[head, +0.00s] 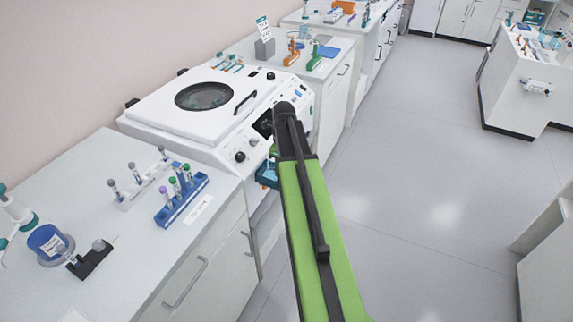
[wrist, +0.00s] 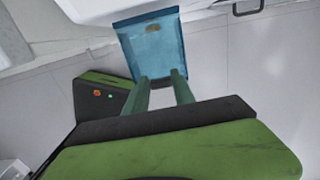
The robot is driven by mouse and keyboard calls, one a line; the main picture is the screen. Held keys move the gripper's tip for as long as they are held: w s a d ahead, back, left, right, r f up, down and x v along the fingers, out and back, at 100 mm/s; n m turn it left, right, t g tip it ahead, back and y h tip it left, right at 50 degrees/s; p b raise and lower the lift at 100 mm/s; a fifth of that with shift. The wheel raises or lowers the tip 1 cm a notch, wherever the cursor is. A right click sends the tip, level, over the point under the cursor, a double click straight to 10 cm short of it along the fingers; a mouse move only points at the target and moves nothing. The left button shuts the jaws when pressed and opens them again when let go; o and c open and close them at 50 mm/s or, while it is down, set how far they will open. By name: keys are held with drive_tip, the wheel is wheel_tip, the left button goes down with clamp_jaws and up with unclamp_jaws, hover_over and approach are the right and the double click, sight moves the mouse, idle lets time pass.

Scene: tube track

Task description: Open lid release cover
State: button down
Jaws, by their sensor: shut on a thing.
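The lid release cover, a translucent blue panel (wrist: 150,45) with a small brownish patch near one edge, fills the upper middle of the wrist view. It also shows as a small blue piece (head: 266,174) at the lower front of the white centrifuge (head: 150,112) in the head view. My gripper (wrist: 162,78) is shut on the cover's near edge with both green fingers. In the head view my arm hides most of the gripper and part of the centrifuge front. The centrifuge lid (head: 172,92), with a round window and dark handle, is down.
More benches with labware are behind. Open floor (head: 420,180) lies to the right.

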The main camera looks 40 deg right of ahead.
drive_tip(key=shift+w+a+r+p, duration=0.25)
drive_tip(key=shift+w+r+p, duration=0.25)
drive_tip(key=shift+w+r, duration=0.2)
drive_tip(key=c, duration=1)
unclamp_jaws()
drive_tip(key=shift+w+f, duration=0.1)
drive_tip(key=shift+c, duration=0.2)
drive_tip(key=shift+r+p, duration=0.55)
drive_tip(key=shift+r, duration=0.05)
wheel_tip(320, 180, up, 16)
drive_tip(key=p, duration=1.6)
drive_tip(key=shift+s+r, duration=0.15)
drive_tip(key=shift+s, duration=0.15)
